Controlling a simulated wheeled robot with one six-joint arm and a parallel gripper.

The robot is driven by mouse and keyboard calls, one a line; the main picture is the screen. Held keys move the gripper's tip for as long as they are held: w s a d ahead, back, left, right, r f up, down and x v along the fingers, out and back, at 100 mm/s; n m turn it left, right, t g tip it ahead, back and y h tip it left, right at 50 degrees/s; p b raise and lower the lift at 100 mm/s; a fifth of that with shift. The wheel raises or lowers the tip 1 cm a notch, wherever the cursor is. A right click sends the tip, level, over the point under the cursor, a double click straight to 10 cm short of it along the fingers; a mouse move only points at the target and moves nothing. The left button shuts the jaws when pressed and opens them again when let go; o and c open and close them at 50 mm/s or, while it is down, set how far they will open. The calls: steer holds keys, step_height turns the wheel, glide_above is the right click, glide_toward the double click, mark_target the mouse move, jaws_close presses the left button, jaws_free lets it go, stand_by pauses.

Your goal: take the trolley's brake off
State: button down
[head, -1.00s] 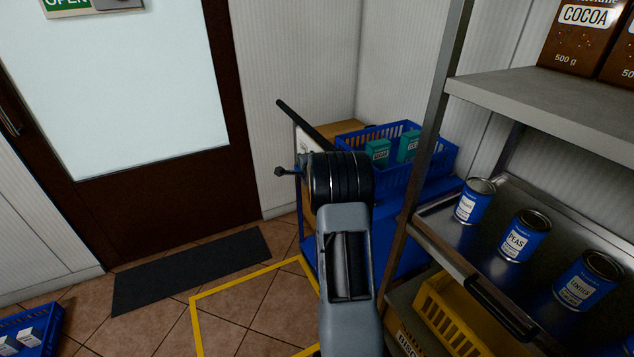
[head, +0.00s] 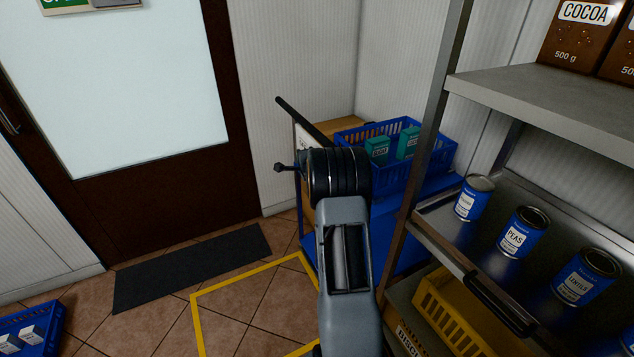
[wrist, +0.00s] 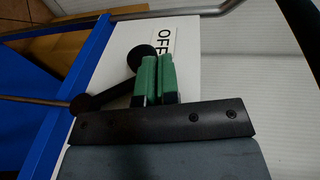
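The trolley (head: 386,262) is blue and stands behind my arm, partly hidden by it and the shelf post. In the wrist view, its white panel (wrist: 112,84) carries a label reading "OFF" (wrist: 164,43). A black brake lever (wrist: 108,95) with a round knob (wrist: 140,57) sits in front of this panel. A black knob (head: 280,168) also shows left of my wrist in the head view. My gripper (wrist: 160,58) has its green-padded fingers together, with nothing visible between them. They are just right of the round knob; I cannot tell whether they touch it.
A blue crate (head: 440,160) with teal boxes rests on the trolley. The trolley's dark push handle (head: 296,116) rises behind my wrist. A metal shelf (head: 560,104) with cans stands close on the right. Floor inside the yellow outline (head: 196,322) is clear.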

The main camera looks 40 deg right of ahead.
steer(key=v, duration=1.3)
steer(key=shift+s+a+p, duration=0.2)
steer(key=shift+s+p, duration=0.1)
steer(key=shift+s, duration=0.05)
steer(key=s+f+n+g, duration=0.4)
steer(key=f+n+g, duration=0.1)
steer(key=f, duration=0.2)
steer(key=s+a+r+n+g+y+p, duration=0.1)
steer(key=s+a+n+g+p, duration=0.1)
steer(key=s+a+n+g, duration=0.2)
steer(key=s+a+r+n+y+p, duration=0.1)
steer(key=s+a+r+n+p, duration=0.2)
steer(key=a+r, duration=0.4)
steer(key=s+a+r+n+g+y+p, duration=0.1)
steer(key=s+a+r+n+y+p, duration=0.1)
steer(key=s+a+r+n+p, duration=0.2)
steer(key=s+a+r+n+g+y+p, duration=0.1)
steer(key=s+a+r+n+p, duration=0.3)
steer(key=a+r, duration=0.6)
steer(key=a+n, duration=0.2)
steer(key=a, duration=0.2)
steer(key=shift+y, duration=0.3)
